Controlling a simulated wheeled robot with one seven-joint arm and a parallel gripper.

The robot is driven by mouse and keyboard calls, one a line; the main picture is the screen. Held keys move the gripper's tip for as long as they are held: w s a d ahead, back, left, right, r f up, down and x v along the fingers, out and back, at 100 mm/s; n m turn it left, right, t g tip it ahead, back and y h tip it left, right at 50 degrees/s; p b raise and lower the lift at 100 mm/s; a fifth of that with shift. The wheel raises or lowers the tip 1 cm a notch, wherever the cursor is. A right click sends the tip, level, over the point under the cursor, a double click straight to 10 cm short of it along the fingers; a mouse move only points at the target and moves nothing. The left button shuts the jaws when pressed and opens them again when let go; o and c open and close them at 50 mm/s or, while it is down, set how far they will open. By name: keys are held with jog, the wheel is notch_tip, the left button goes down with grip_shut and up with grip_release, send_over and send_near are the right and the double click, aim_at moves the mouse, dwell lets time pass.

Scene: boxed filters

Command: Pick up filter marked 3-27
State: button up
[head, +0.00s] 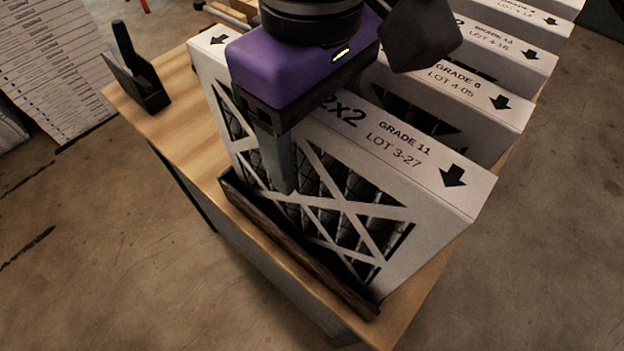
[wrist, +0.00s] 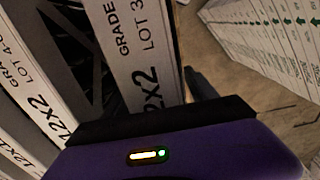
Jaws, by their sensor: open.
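The filter marked LOT 3-27 (head: 400,150) is a white cardboard-framed box with dark pleats behind a cross-braced front. It stands upright at the near end of a row, with "GRADE 11" on its top edge. My gripper (head: 288,170) is open over the left part of that top edge. One finger hangs down in front of the near face; the other finger is hidden behind the box. In the wrist view the filter's top strip (wrist: 138,45) runs up from the gripper's dark palm. Contact between finger and box cannot be told.
Close behind stands the filter marked LOT 4-05 (head: 460,90), then several more. A dark ledge (head: 290,250) edges the wooden table (head: 185,130) before the near filter. A black upright-handled object (head: 138,75) stands at the table's left.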

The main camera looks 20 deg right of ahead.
grip_shut()
jog(key=shift+r, duration=0.1)
